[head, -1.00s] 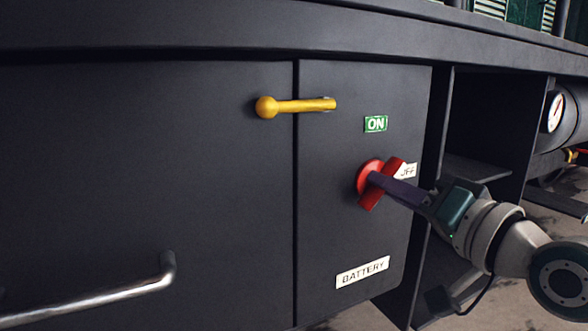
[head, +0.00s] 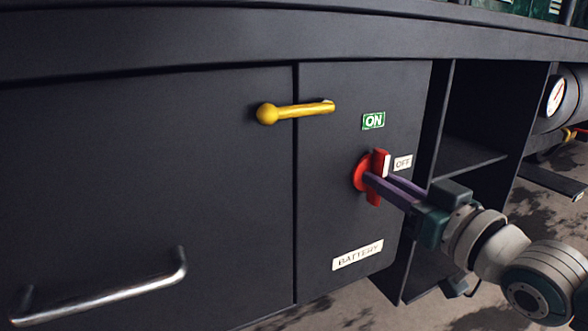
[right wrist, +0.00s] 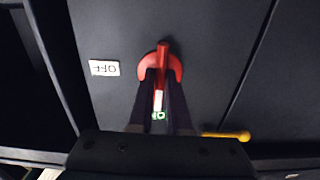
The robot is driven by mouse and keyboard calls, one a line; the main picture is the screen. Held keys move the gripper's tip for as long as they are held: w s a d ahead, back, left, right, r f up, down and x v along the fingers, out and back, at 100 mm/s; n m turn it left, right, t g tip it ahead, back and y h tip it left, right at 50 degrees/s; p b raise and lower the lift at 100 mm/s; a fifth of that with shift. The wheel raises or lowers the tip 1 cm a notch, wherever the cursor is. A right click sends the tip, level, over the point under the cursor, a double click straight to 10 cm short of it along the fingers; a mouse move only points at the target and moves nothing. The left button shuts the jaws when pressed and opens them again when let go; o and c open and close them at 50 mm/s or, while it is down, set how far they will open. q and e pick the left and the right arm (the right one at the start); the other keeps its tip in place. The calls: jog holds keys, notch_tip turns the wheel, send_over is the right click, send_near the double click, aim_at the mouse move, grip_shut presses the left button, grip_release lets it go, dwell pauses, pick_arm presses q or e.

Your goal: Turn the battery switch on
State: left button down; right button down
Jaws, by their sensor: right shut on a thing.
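The red battery switch (head: 381,163) is on the dark panel, with a round red base and a bar handle. The handle stands nearly upright in the head view. In the right wrist view the switch (right wrist: 162,52) shows a white mark on the handle end towards the green ON label (right wrist: 158,116). The ON label (head: 373,121) is above the switch, the white OFF label (head: 403,162) to its right. My right gripper (head: 369,181) is shut on the switch handle, one finger on each side in the right wrist view (right wrist: 161,78). My left gripper is not in view.
A white BATTERY label (head: 357,255) is below the switch. A yellow lever (head: 295,111) sits up and left, a metal handle (head: 110,290) at the lower left. Open shelving (head: 470,157) and a round gauge (head: 555,96) are to the right.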

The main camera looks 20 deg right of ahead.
jog(key=shift+n, duration=0.3)
jog(key=c, duration=0.9)
grip_release()
jog(key=shift+o, duration=0.2)
jog(key=shift+s, duration=0.1)
jog(key=s+p, duration=0.4)
jog(key=s, duration=0.5)
jog(key=shift+s+d, duration=0.35)
jog(key=shift+d, duration=0.05)
